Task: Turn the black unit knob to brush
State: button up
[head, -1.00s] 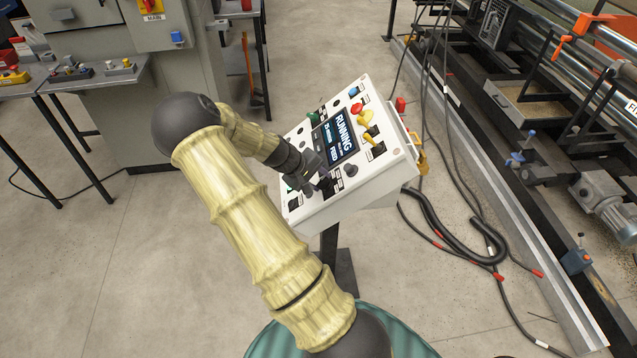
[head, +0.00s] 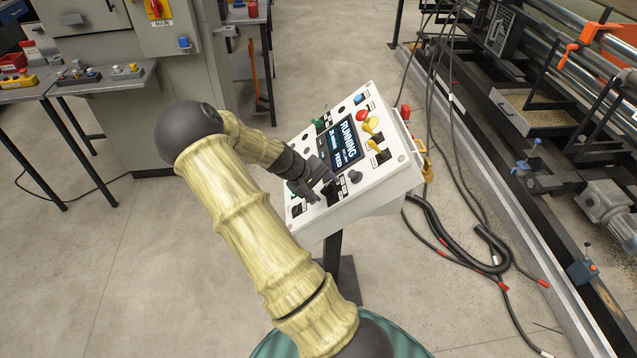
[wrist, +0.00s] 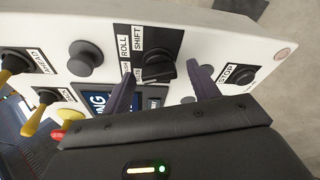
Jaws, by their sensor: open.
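A black selector knob (wrist: 158,69) sits on the white control panel (head: 378,190), with plates reading ROLL and SHIFT beside it in the wrist view. Smaller lettering near it is partly hidden, and I cannot read the word brush. My gripper (wrist: 166,76) is open, with one dark finger on either side of this knob. I cannot tell whether either finger touches it. In the head view my gripper (head: 325,189) is at the panel's lower left part and largely hides the knob. The panel screen (head: 343,142) reads RUNNING and FEED.
Another black knob (wrist: 241,74) by a STOP label is right of the fingers. A round black knob (wrist: 85,58) is to the left, with yellow levers beyond. A red button (head: 362,116) is higher on the panel. Cables (head: 465,235) lie on the floor at right.

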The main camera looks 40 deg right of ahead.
jog(key=b+v, duration=0.1)
jog(key=v, duration=1.6)
jog(key=shift+a, duration=0.15)
jog(key=s+a+n+t+y+p, duration=0.1)
jog(key=s+a+t+y, duration=0.3)
jog(key=s+a, duration=1)
jog(key=a+y, duration=0.3)
jog(key=a, duration=0.1)
jog(key=shift+s+r, duration=0.3)
jog(key=shift+s, duration=0.1)
